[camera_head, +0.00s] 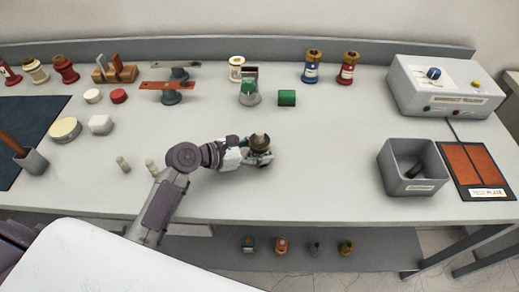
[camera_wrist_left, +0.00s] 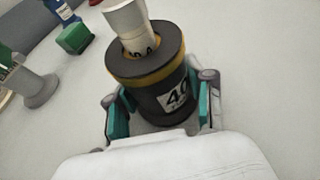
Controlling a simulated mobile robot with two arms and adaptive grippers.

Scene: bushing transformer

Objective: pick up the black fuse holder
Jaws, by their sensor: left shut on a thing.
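The black fuse holder (camera_wrist_left: 150,85) is a dark cylinder with a yellow band and a white label reading "40". A white cylindrical piece (camera_wrist_left: 126,20) stands in its top opening. My left gripper (camera_wrist_left: 150,110) is shut on the holder, with a finger on each side of its body. In the head view the left gripper (camera_head: 259,157) is over the middle of the table, and the holder (camera_head: 259,143) shows small between its fingers. I cannot tell whether its base touches the table. My right gripper is not in view.
A green block (camera_head: 287,98) and a grey stand with a green top (camera_head: 249,93) are behind the gripper. A grey bin (camera_head: 384,178) with a dark item inside stands at right, beside an orange test plate (camera_head: 471,168). The table between gripper and bin is clear.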

